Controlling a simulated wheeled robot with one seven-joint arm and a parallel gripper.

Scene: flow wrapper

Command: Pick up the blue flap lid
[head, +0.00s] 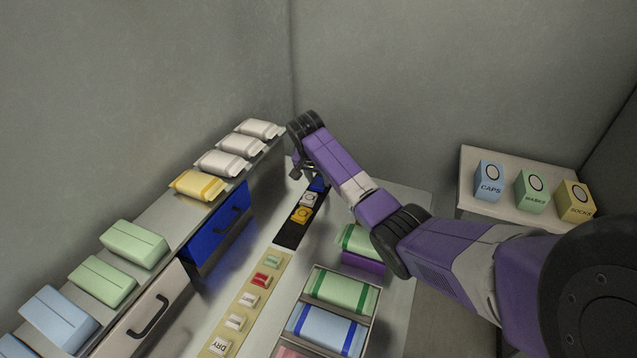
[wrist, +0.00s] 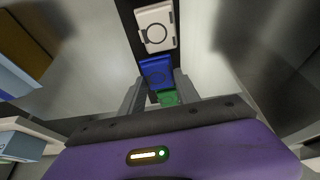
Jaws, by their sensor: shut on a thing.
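In the head view the blue lid (head: 318,185) shows beside my gripper (head: 297,172), partly hidden by my arm. I cannot tell whether the lid is clear of the strip.
On the black strip (head: 288,236) are a white lid (head: 307,199) and a yellow lid (head: 302,214). A green lid (wrist: 168,97) lies close to the blue one. Packs line the left shelf; a divided tray (head: 372,327) stands nearer. Boxes stand at right.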

